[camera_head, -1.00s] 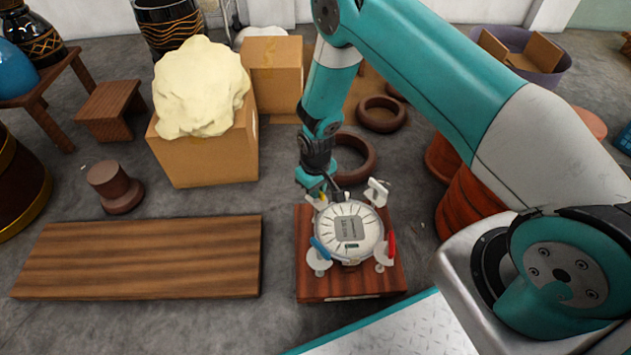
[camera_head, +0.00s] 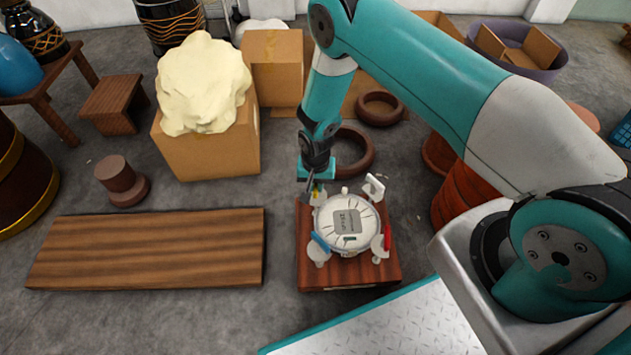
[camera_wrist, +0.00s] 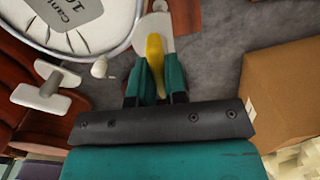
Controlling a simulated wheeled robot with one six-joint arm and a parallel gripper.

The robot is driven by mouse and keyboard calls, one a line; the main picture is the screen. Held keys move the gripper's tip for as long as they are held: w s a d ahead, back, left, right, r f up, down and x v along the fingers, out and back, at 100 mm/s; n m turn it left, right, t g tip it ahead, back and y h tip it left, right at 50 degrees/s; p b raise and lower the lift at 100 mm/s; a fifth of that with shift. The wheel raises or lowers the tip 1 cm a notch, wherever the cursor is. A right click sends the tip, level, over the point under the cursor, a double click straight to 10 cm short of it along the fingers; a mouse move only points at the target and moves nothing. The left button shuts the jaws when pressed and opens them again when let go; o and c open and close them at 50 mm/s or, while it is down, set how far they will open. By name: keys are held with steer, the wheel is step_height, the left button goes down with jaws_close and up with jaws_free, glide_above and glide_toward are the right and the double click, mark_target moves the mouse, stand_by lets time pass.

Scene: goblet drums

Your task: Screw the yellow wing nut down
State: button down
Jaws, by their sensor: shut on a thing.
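The yellow wing nut (camera_wrist: 155,50) sits between my gripper's fingertips (camera_wrist: 153,68) in the wrist view, and my gripper is shut on it. In the head view my gripper (camera_head: 313,190) points down at the far left corner of the round white drum head (camera_head: 346,222), and only a little of the yellow wing nut shows there. A white bracket (camera_wrist: 157,22) is beyond the nut in the wrist view. The nut's lower part and thread are hidden.
The drum head is on a brown wooden base (camera_head: 345,278). A blue-handled clamp (camera_head: 319,244), a red-handled clamp (camera_head: 387,238) and a white clamp (camera_head: 373,187) stand around its rim. A cardboard box (camera_head: 215,155) is to the left.

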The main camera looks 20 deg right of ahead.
steer(key=shift+w+m, duration=0.1)
steer(key=shift+m, duration=0.3)
steer(key=c, duration=1.1)
jaws_free()
steer(key=shift+c, duration=0.2)
steer(key=shift+r, duration=0.1)
step_height(320, 180, up, 17)
steer(key=p, duration=0.6)
steer(key=shift+r, duration=0.15)
